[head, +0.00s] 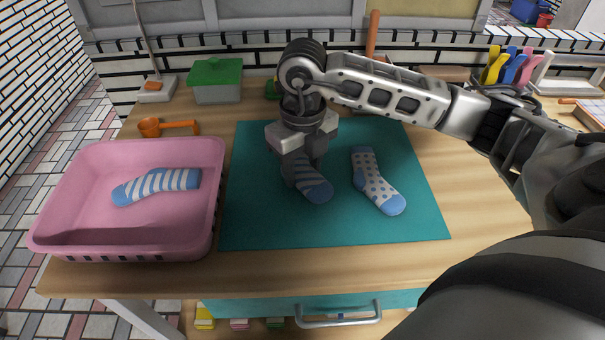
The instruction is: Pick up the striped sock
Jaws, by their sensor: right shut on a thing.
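A dark grey and blue striped sock (312,186) with a blue toe is at the middle of the teal mat (265,225). My right gripper (302,166) points down over this sock and is shut on its upper end, which the fingers partly hide. I cannot tell whether the sock is clear of the mat. A second striped sock (158,186), blue and white, lies in the pink tub (130,240) on the left. My left gripper is not in view.
A polka-dot sock (377,182) lies on the mat just right of my gripper. An orange scoop (168,127) and a green-lidded box (216,82) stand at the back left. Colourful utensils (510,66) are at the back right. The mat's front part is clear.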

